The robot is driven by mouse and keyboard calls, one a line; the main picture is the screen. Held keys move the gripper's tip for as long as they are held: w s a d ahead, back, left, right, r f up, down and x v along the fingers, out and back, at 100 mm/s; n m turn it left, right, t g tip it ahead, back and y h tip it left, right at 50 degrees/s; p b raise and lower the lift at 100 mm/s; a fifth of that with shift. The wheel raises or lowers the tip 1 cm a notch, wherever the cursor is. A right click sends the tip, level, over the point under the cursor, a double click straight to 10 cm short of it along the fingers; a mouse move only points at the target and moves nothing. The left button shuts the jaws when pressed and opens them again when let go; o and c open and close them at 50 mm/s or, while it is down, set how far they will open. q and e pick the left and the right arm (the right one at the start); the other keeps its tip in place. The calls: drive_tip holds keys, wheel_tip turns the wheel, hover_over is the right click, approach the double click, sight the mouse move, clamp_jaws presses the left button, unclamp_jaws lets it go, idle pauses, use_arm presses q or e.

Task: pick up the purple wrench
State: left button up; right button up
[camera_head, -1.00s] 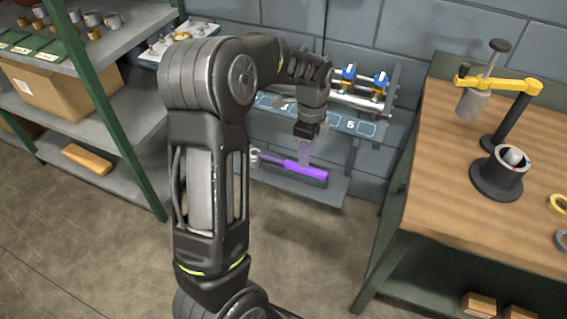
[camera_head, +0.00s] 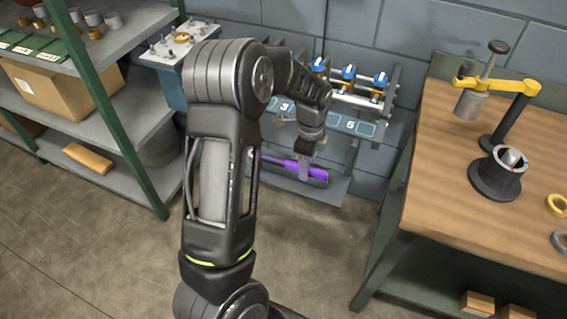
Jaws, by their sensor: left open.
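The purple wrench (camera_head: 318,173) lies on a low grey shelf (camera_head: 330,192) against the wall, under the rack with numbered labels. My left arm reaches across the middle of the picture. My left gripper (camera_head: 304,170) points down at the wrench, and its open fingers overlap the wrench's middle in the view. I cannot tell whether the fingers touch it or straddle it. My arm and gripper hide part of the wrench's left side. My right gripper is not in view.
Just above the wrench is a rack (camera_head: 352,124) with blue and yellow fittings on bars. A wooden-topped workbench (camera_head: 440,190) with a yellow-armed stand (camera_head: 510,88) is on the right. Green-framed shelves (camera_head: 135,165) with a cardboard box (camera_head: 60,95) are on the left. The floor between is clear.

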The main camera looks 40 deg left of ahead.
use_arm(q)
clamp_jaws()
idle(0.5)
idle(1.0)
